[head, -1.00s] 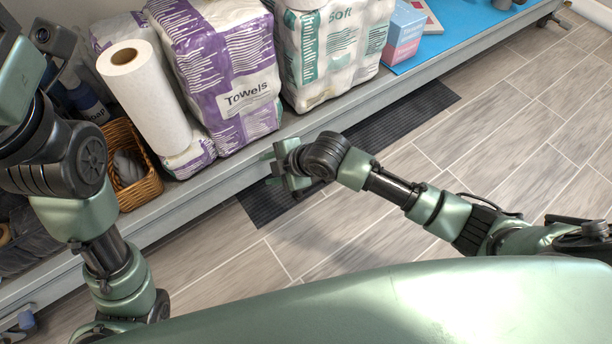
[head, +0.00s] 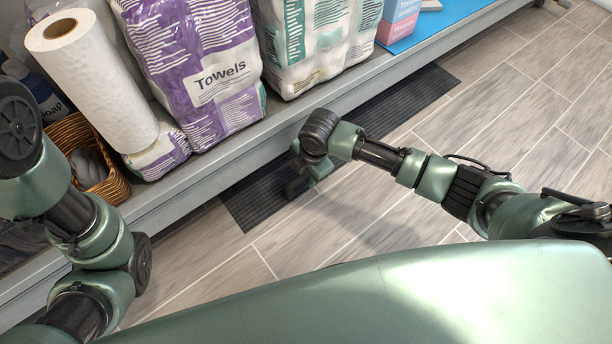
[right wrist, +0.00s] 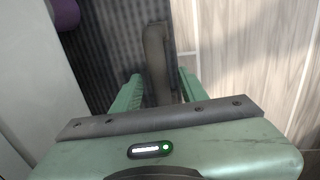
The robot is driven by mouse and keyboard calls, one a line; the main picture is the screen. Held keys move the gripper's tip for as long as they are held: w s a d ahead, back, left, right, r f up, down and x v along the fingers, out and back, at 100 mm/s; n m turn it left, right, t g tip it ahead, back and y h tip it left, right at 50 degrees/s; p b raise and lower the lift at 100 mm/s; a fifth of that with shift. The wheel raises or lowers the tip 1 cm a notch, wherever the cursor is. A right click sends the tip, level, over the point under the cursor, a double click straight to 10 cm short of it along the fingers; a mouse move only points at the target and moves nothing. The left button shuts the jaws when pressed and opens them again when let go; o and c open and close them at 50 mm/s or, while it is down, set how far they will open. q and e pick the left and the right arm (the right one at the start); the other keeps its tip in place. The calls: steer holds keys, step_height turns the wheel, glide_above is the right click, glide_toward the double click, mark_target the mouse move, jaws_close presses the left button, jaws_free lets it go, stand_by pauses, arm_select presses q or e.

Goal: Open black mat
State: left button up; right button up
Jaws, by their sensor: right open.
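The black mat (head: 258,198) is a dark ribbed strip lying on the floor along the shelf's lower edge. Its far part (head: 425,88) lies flat on the tiles; the shelf may hide some of it. My right gripper (head: 302,178) is low over the mat's near right edge, with its fingers partly hidden behind the wrist. In the right wrist view, the open fingers (right wrist: 158,88) are on either side of a dark, bent strip, and the ribbed mat (right wrist: 108,40) shows beside it. My left gripper is out of view.
The grey rack shelf (head: 180,200) runs diagonally above the mat. It bears a paper towel roll (head: 95,85), a towels pack (head: 200,70), another soft pack (head: 310,40) and a wicker basket (head: 75,135). The tiled floor (head: 500,130) at right is clear.

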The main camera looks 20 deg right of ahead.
jaws_close()
steer(key=shift+f, duration=0.1)
stand_by(1.4)
